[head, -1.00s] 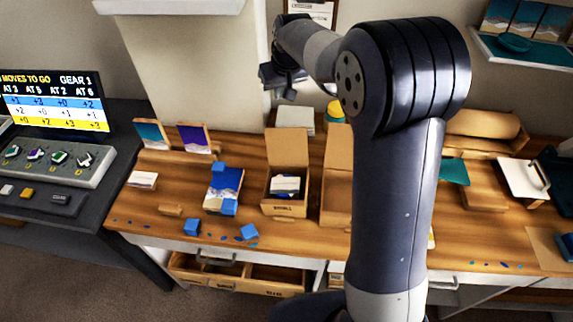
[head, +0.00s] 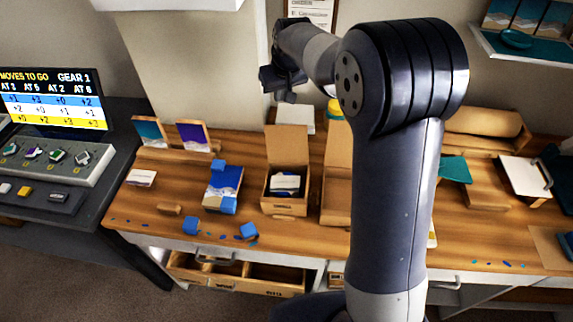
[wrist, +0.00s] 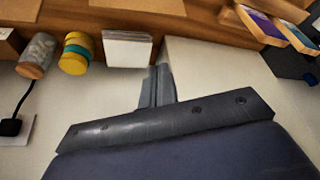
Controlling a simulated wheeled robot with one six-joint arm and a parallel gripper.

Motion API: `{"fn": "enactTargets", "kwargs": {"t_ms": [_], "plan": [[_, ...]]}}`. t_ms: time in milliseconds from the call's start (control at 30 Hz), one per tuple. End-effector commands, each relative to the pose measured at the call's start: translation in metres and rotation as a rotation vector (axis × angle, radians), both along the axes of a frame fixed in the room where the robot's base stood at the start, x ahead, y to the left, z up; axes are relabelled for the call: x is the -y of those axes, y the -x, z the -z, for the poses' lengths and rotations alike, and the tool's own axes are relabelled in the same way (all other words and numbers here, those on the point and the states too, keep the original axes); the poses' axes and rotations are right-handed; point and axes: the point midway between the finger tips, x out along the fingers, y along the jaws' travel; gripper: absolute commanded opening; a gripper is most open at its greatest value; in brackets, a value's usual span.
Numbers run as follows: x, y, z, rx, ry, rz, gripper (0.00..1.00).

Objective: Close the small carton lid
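The small carton (head: 285,207) is a brown box on the wooden bench in the head view, left of my arm. Its lid (head: 287,147) stands raised at the back, and a white and dark item (head: 285,184) lies inside. My gripper (head: 280,92) is above and behind the lid, near the wall, apart from the carton. In the wrist view my gripper's fingers (wrist: 157,87) look close together with nothing between them. The small carton is not clearly identifiable in the wrist view.
A second open carton (head: 337,197) stands just right of the small one, partly hidden by my arm. White stacked cards (wrist: 127,48) and a yellow-teal roll (wrist: 76,54) stand near the gripper.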

Motion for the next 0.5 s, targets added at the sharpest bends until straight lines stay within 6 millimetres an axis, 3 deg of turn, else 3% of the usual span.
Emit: {"fn": "enactTargets", "kwargs": {"t_ms": [500], "plan": [[0.0,0.0,0.045,-0.001,0.0,0.0,0.0]]}}
